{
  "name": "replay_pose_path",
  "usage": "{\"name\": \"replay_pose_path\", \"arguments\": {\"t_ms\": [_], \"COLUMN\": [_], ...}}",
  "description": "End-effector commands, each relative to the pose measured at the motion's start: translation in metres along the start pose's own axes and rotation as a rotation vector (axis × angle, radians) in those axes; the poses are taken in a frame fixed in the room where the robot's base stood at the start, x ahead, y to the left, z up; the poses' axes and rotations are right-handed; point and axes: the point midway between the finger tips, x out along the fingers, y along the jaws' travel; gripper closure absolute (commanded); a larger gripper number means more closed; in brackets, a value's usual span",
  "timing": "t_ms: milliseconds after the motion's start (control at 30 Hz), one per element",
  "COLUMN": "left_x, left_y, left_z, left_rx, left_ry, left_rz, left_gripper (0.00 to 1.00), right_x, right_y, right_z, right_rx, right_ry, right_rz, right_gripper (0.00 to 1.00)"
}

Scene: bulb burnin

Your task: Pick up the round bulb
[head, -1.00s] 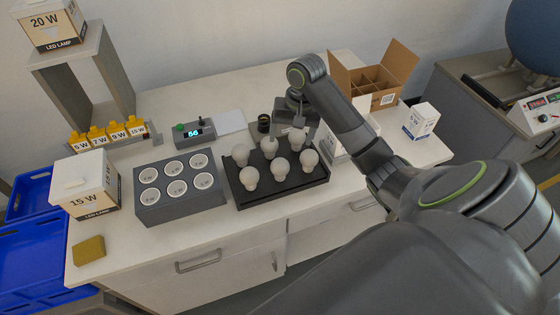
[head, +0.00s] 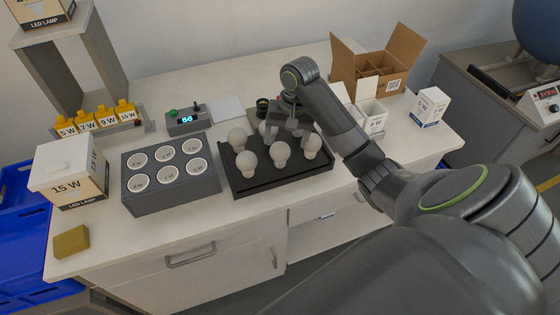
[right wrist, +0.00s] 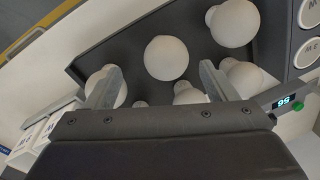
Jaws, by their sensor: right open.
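Several white bulbs sit in a black tray (head: 250,188) on the bench. A front-left bulb (head: 246,163), a front-middle bulb (head: 280,153), a front-right bulb (head: 312,145) and a back-left bulb (head: 237,137) show clearly. I cannot tell which one the task calls round. My right gripper (head: 289,133) is open over the back of the tray and partly hides the back bulbs. In the right wrist view, the front-middle bulb (right wrist: 166,57) appears beyond and between the open fingertips (right wrist: 160,70). One finger covers part of the front-right bulb (right wrist: 104,88). My left gripper is not in view.
A grey block with round sockets (head: 170,200) stands left of the tray. Behind are a display box (head: 188,120) reading 56 and yellow labelled holders (head: 103,116). A divided carton (head: 378,65) and small white boxes (head: 430,107) stand right.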

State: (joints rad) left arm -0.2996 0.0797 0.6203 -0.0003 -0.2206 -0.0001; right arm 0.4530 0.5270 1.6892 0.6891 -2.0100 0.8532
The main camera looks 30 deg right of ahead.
Motion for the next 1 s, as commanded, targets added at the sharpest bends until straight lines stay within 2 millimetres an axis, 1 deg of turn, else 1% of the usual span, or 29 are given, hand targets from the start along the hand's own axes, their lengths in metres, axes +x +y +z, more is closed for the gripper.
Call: {"name": "replay_pose_path", "arguments": {"t_ms": [33,100,200,367,467,500,567,600,700,800,1000], "left_x": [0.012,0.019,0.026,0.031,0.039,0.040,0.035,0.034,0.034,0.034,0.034], "left_y": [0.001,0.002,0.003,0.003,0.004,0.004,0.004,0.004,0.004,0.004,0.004], "left_z": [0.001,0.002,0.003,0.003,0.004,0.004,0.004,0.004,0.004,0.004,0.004], "left_rx": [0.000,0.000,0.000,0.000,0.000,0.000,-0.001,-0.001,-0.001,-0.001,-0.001], "left_ry": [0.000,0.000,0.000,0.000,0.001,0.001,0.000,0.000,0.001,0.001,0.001], "left_rz": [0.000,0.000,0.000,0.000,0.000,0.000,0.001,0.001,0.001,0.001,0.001], "left_gripper": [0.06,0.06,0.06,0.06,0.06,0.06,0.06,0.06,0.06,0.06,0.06], "right_x": [0.012,0.020,0.028,0.034,0.046,0.050,0.057,0.063,0.075,0.080,0.080], "right_y": [0.000,0.000,0.000,-0.001,-0.004,-0.005,-0.008,-0.009,-0.008,-0.008,-0.008], "right_z": [0.000,0.000,0.000,-0.001,-0.003,-0.004,-0.005,-0.006,-0.006,-0.006,-0.006], "right_rx": [0.000,-0.001,-0.001,-0.001,-0.001,0.000,0.001,0.001,0.000,-0.001,-0.001], "right_ry": [-0.001,-0.001,-0.001,-0.001,-0.001,-0.002,-0.005,-0.006,-0.003,-0.001,0.001], "right_rz": [-0.001,-0.001,-0.001,-0.001,-0.001,-0.002,-0.001,0.000,0.000,0.001,0.001], "right_gripper": [0.22,0.22,0.22,0.22,0.22,0.22,0.22,0.22,0.22,0.22,0.22]}}
